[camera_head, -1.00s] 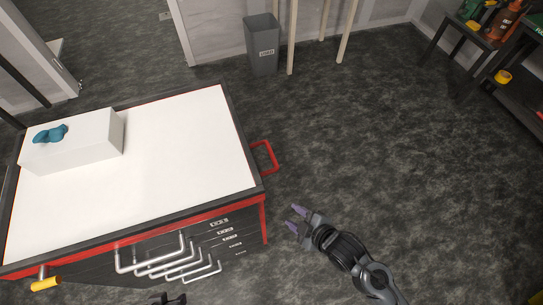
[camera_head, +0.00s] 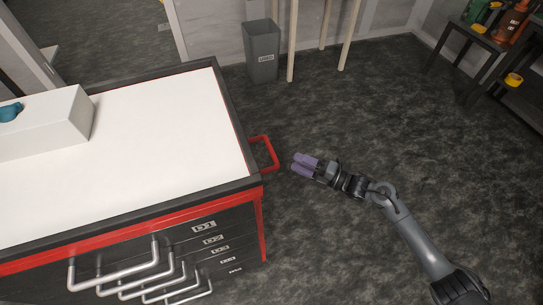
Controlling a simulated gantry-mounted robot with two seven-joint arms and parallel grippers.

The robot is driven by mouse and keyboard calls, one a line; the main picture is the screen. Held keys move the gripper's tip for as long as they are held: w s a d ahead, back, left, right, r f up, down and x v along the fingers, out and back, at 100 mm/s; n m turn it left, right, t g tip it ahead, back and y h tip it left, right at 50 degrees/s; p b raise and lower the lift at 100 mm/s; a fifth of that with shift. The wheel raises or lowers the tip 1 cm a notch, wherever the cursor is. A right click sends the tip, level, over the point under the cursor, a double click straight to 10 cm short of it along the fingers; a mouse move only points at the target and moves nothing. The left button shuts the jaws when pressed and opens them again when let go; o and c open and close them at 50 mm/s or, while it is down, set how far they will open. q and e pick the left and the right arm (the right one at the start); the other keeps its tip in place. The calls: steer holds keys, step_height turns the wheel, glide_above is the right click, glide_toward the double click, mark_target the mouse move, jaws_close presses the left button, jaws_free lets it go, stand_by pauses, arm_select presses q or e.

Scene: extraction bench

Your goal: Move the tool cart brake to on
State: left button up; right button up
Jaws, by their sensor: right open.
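The tool cart (camera_head: 240,75) has a white top with a dark rim, red trim and dark drawers with silver handles. A red handle (camera_head: 270,152) sticks out from its right side. My right gripper (camera_head: 301,164) is open and empty over the floor, just right of the red handle, its purple fingers pointing left at it. A gap shows between fingers and handle in the picture. I cannot make out a brake on the cart in this view. My left gripper is not in view.
A grey bin (camera_head: 261,52) stands by the back wall. Dark shelving (camera_head: 480,50) with bottles is at the upper right. Dark floor right of the cart is clear.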

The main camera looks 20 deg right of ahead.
mark_target(271, 151)
steer(key=shift+b+x, duration=1.5)
steer(key=shift+x, duration=3.7)
steer(key=shift+c, duration=0.2)
steer(key=c, duration=0.7)
jaws_close()
